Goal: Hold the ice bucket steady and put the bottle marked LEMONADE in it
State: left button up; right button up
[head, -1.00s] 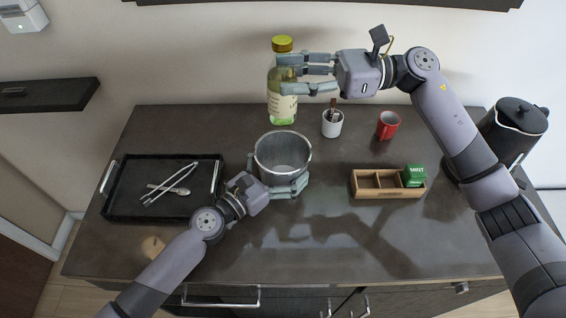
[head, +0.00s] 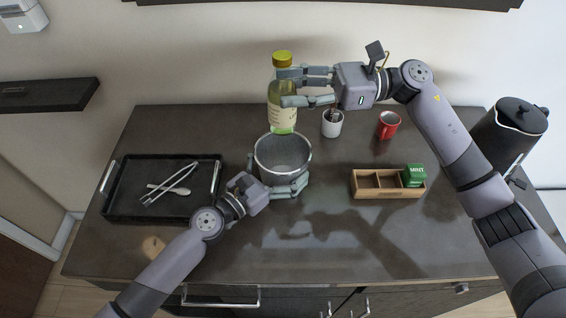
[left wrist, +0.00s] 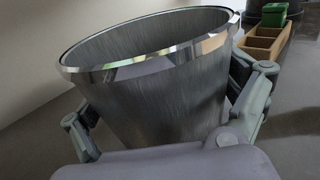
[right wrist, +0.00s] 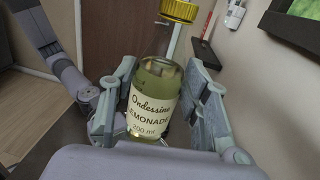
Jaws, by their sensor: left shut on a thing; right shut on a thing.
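The ice bucket (head: 283,153) is a grey metal pail standing upright on the vanity top, and its inside looks empty. My left gripper (head: 284,187) is shut around its lower body; the left wrist view shows the bucket wall (left wrist: 150,100) between the fingers. The lemonade bottle (head: 282,115) has a yellow cap and pale yellow-green liquid. My right gripper (head: 290,90) is shut on it and holds it upright, at the back edge of the bucket in the head view. In the right wrist view its label (right wrist: 150,112) reads LEMONADE.
A black tray (head: 120,205) with tongs and a spoon lies at left. A white cup (head: 332,128), a red mug (head: 389,125), a wooden box (head: 388,192) with a green MINT packet (head: 414,174), and a black kettle (head: 512,125) stand at right. The front middle is clear.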

aim_at(294, 130)
jog(key=shift+f, duration=5.15)
jog(key=o, duration=1.6)
jog(key=shift+c, duration=0.2)
jog(key=shift+f, duration=0.1)
jog(key=shift+d, duration=0.15)
jog(key=w+d, duration=0.1)
jog(key=d, duration=1)
jog(key=shift+w+d, duration=0.2)
jog(key=shift+d, duration=0.15)
pick_arm(q)
jog(key=o, duration=1.1)
